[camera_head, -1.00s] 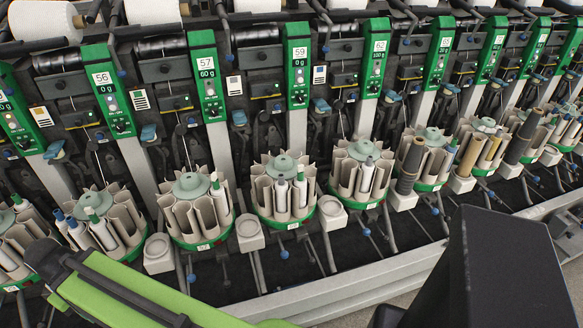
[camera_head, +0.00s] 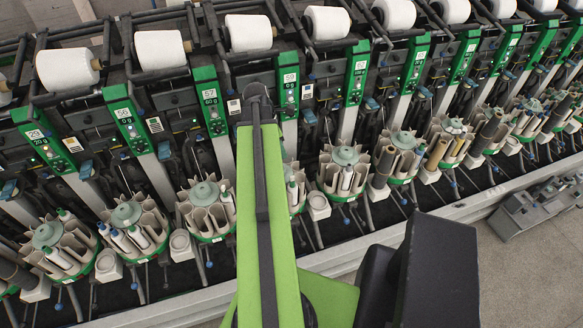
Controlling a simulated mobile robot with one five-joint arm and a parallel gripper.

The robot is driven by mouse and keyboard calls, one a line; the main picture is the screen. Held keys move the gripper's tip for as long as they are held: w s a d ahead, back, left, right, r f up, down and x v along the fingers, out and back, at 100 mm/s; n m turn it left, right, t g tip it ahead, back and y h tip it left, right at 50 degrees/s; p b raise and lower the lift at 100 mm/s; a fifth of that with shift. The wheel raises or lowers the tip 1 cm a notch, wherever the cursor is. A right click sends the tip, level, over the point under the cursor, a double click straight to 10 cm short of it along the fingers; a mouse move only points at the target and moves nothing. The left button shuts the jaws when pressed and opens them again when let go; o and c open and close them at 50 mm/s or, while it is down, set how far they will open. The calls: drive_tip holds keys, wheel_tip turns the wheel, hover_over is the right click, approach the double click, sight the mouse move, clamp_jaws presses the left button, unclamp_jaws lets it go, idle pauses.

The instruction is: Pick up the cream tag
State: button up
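Several small pale tags hang on the dark machine fronts between the green panels. One is at the left (camera_head: 72,144), one further right (camera_head: 154,124), one just left of my arm (camera_head: 233,106) and one just right of it (camera_head: 307,91). They are too small to tell which, if any, is the cream tag. My green arm (camera_head: 262,200) rises through the middle of the view, its dark far joint in front of the machine. My gripper does not show; I cannot see whether it holds anything.
A row of winding units with white cones (camera_head: 159,51) on top runs across the view. Round bobbin magazines (camera_head: 206,205) stand along the front. A pale rail (camera_head: 440,222) edges the machine, with open floor (camera_head: 530,265) at the lower right.

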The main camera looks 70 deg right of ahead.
drive_tip(key=b, duration=1.2)
hover_over(292, 177)
drive_tip(key=w+a, duration=0.1)
wheel_tip(292, 177, down, 12)
drive_tip(key=b+x, duration=0.5)
drive_tip(key=shift+f+b, duration=0.3)
drive_tip(key=shift+r, duration=0.2)
clamp_jaws()
